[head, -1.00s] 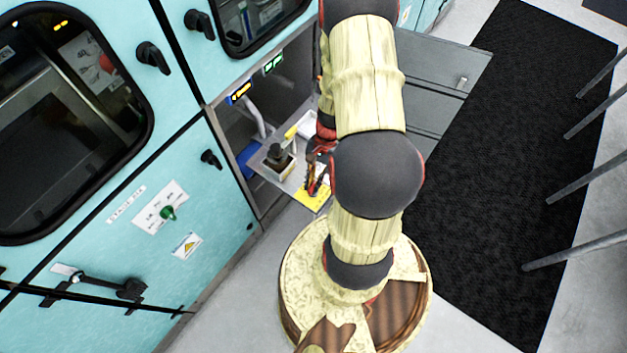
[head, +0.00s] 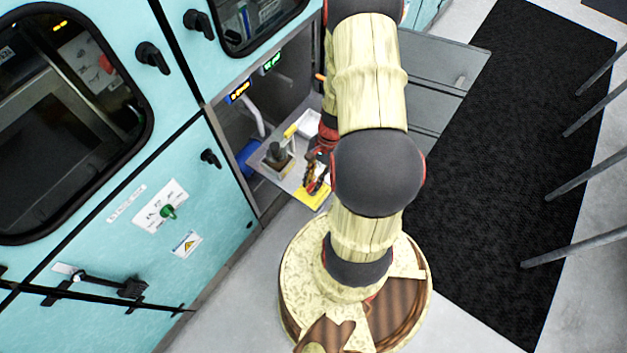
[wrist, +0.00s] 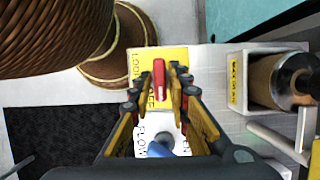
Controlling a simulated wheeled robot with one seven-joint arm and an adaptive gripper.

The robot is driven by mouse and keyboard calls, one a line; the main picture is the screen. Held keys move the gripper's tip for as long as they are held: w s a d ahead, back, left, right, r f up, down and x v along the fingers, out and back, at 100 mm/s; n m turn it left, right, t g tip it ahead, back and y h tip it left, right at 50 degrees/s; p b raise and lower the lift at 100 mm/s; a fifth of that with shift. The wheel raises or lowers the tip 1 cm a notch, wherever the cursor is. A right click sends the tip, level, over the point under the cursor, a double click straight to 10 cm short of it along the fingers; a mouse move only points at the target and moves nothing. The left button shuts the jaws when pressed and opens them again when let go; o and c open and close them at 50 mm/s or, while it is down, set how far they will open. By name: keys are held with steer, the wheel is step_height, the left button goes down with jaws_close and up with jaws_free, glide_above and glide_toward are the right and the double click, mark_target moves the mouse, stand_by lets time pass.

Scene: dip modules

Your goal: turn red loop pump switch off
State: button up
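The red switch lever (wrist: 159,78) stands upright on a yellow label plate (wrist: 174,57) in the wrist view, its lettering only partly readable. My gripper (wrist: 160,92) has one finger on each side of the lever. The fingers are partly open, and narrow gaps seem to remain between the tips and the lever. I cannot tell whether either tip touches it. In the head view my gripper (head: 316,180) is over the yellow plate (head: 312,197) at the front of the pull-out shelf; the red lever is not distinguishable there.
A blue lever (wrist: 163,147) on a white plate marked "FLOW" lies between the fingers, nearer the palm. A boxed dark-topped cylinder (wrist: 284,80) stands close to the right. The shelf (head: 262,165) juts from the teal cabinet (head: 140,250). Black matting (head: 520,160) lies right.

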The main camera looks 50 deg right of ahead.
steer(key=shift+o, duration=1.2)
steer(key=v, duration=1.2)
